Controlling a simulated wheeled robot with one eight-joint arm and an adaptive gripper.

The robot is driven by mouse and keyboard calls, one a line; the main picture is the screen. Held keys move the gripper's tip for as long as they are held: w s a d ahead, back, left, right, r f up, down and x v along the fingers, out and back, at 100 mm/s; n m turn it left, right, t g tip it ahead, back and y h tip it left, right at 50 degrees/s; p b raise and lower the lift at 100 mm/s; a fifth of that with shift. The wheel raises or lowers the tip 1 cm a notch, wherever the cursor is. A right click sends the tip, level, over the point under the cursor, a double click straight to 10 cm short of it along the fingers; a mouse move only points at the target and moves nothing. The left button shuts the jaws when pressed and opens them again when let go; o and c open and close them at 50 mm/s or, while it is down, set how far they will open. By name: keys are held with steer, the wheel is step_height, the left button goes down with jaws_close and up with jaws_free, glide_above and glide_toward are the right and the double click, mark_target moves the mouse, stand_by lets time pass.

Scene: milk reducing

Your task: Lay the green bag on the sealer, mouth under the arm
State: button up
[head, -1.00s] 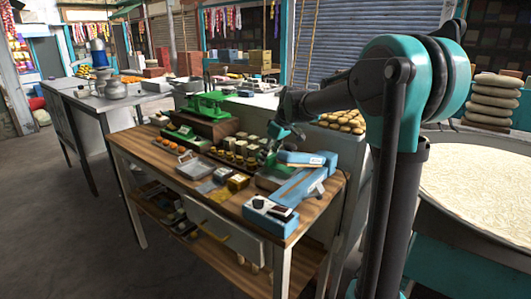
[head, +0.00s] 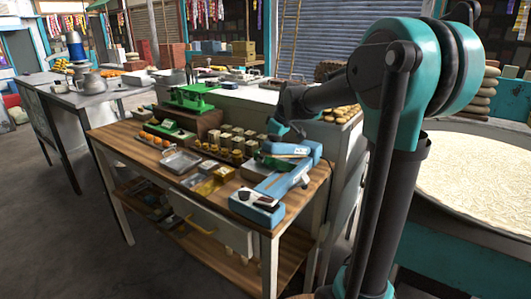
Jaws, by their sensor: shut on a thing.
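The blue sealer (head: 258,207) lies along the right part of the wooden table, with a control box at its near end and a long blue arm running back. The fingertips and the bag's mouth are too small and partly hidden, so I cannot tell whether the mouth is under the arm.
A green scale (head: 192,97) stands behind on a brown block. A large pan of white grains (head: 475,185) is at the right.

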steer(key=shift+f, duration=0.5)
stand_by(0.8)
steer(key=o, duration=1.3)
steer(key=shift+c, duration=0.2)
